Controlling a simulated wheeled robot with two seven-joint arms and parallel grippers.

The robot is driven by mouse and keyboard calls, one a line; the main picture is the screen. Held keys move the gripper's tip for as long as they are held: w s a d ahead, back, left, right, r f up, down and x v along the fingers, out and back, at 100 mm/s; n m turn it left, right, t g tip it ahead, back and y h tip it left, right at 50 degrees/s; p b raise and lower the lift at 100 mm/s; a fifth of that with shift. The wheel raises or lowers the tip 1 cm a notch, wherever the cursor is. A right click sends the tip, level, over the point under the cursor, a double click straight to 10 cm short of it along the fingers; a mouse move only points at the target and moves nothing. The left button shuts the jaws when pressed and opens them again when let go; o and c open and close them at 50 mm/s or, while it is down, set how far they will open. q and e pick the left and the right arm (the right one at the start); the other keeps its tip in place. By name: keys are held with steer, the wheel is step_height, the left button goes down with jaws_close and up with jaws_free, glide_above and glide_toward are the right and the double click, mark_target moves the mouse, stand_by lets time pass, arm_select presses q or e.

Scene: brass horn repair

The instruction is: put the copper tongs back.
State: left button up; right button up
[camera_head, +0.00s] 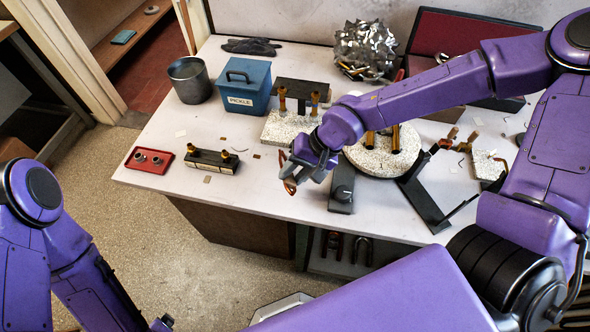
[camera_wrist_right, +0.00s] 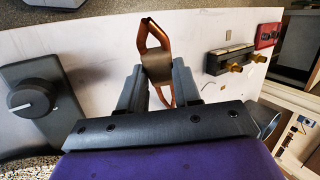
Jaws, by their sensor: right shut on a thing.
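My right gripper (camera_head: 306,160) is shut on the copper tongs (camera_head: 290,181) and holds them by the front edge of the white bench (camera_head: 262,196). In the right wrist view the tongs (camera_wrist_right: 155,52) stick up between the two dark fingers of the gripper (camera_wrist_right: 160,88), with a looped end outward and thin legs running back toward the palm. The blue box labelled PICKLE (camera_head: 247,86) stands farther back on the bench, its lid and handle on top. My left arm shows at the lower left; its gripper is out of view.
A grey metal pot (camera_head: 189,80) stands left of the blue box. A red tray (camera_head: 148,159) and a dark block with brass fittings (camera_head: 211,161) lie near the front left. A dark unit with a knob (camera_head: 341,190) is right of my right gripper. A round speckled slab (camera_head: 380,158) lies behind.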

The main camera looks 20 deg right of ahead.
steer(key=shift+f, duration=0.15)
steer(key=o, duration=1.1)
steer(key=shift+c, duration=0.2)
steer(key=p+v, duration=0.1)
steer(key=v, duration=1.1)
steer(key=shift+s+d, duration=0.1)
